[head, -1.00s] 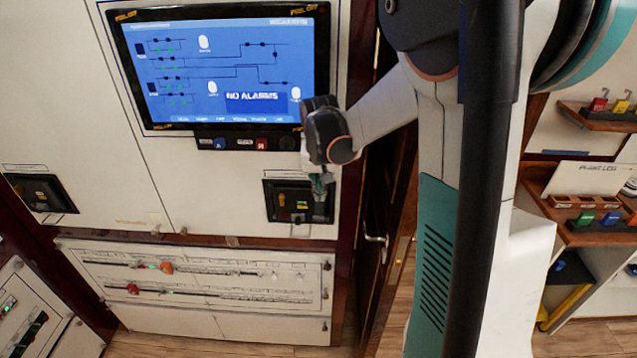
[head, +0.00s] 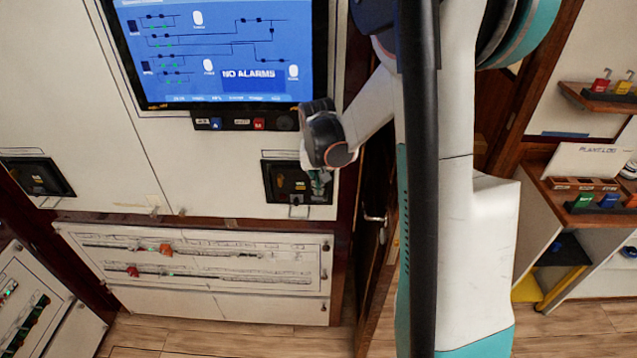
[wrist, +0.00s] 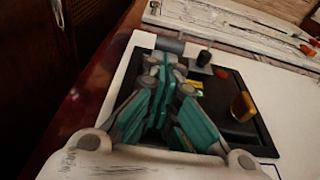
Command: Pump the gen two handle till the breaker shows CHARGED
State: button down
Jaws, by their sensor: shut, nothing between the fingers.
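A black breaker unit (head: 280,194) is set in the white cabinet front, below the screen. Its label is too small to read in either view. My gripper (head: 318,186) is at the unit's right side in the head view. In the wrist view the fingers (wrist: 165,68) are shut with nothing between them, over the face of the unit (wrist: 262,135). A grey cylindrical grip (wrist: 170,45), perhaps the handle, lies just beyond the fingertips; I cannot tell whether they touch. A black knob (wrist: 204,57), a red button (wrist: 222,73) and an amber knob (wrist: 243,105) sit beside them. No CHARGED flag is readable.
A second black breaker unit (head: 37,178) is at the left. The screen (head: 220,50) reads NO ALARMS. Below the breakers is a white panel (head: 200,285) with coloured knobs. A door handle (head: 373,217) is right of the cabinet. Shelves (head: 580,215) stand at the far right.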

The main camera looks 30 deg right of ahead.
aim_at(318, 201)
jog(key=shift+s+a+f, duration=0.15)
jog(key=shift+s+a, duration=0.05)
jog(key=shift+s, duration=0.1)
jog(key=shift+s+a+f+t+h+b, duration=0.15)
jog(key=shift+s+t+h+b, duration=0.2)
jog(key=shift+t+b, duration=0.35)
jog(key=shift+s+a+f+h+b, duration=0.15)
jog(key=shift+a+h+b, duration=0.1)
jog(key=shift+b, duration=0.15)
jog(key=shift+s+t, duration=0.1)
jog(key=shift+t, duration=0.2)
jog(key=shift+s+a+f+t+h+b, duration=0.5)
jog(key=shift+s+f+t+h+b, duration=0.3)
jog(key=shift+b, duration=0.85)
jog(key=shift+t, duration=0.3)
jog(key=shift+s+a+f+b, duration=0.15)
jog(key=shift+s+a+b, duration=0.1)
jog(key=shift+b, duration=0.3)
